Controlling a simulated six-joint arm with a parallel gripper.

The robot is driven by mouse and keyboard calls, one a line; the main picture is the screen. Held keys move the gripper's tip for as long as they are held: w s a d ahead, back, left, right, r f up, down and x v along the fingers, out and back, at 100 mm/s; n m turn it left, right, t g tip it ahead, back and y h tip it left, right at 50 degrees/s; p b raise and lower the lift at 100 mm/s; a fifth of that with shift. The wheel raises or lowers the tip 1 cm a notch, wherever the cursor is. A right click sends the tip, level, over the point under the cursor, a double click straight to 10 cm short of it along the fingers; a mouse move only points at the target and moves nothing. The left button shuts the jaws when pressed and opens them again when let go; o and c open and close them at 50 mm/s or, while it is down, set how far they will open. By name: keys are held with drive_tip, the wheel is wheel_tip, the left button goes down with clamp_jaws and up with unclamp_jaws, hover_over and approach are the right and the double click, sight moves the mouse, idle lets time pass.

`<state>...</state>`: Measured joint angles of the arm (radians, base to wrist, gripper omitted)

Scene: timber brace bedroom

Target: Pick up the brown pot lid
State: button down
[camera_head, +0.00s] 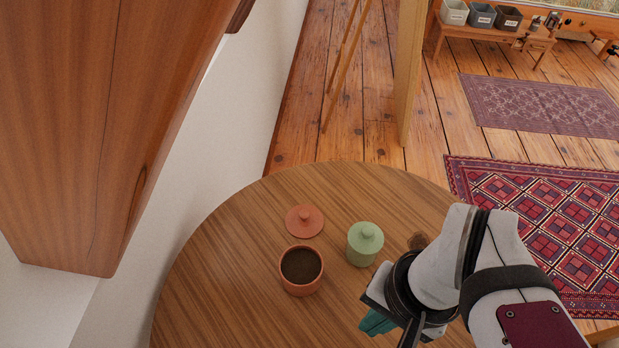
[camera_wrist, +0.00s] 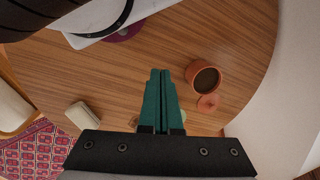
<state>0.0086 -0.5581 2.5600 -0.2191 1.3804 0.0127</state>
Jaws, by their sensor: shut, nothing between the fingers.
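A reddish-brown round lid (camera_head: 305,220) with a small knob lies flat on the round wooden table, just behind an open pot of the same colour (camera_head: 301,285) with a dark inside. In the wrist view the lid (camera_wrist: 208,103) and the pot (camera_wrist: 205,80) are right of the fingers. My gripper (camera_head: 372,323) is low in the head view, right of and nearer than the pot, apart from it and the lid. Its teal fingers (camera_wrist: 160,73) are shut and empty.
A green lidded pot (camera_head: 365,244) stands right of the lid. A small brown item (camera_head: 418,241) is partly hidden behind my arm. The wooden table (camera_head: 220,285) is clear left of the pot. A white wall (camera_head: 215,150) borders its left side.

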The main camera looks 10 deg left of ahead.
drive_tip(key=c, duration=0.5)
unclamp_jaws()
drive_tip(key=shift+c, duration=0.2)
drive_tip(key=n+h, duration=0.2)
drive_tip(key=n, duration=2.2)
hover_over(305, 214)
wheel_tip(305, 214, down, 6)
drive_tip(key=shift+s+r, duration=0.1)
drive_tip(key=shift+r, duration=0.05)
wheel_tip(305, 214, down, 15)
drive_tip(key=shift+f, duration=0.15)
drive_tip(key=shift+c, duration=0.3)
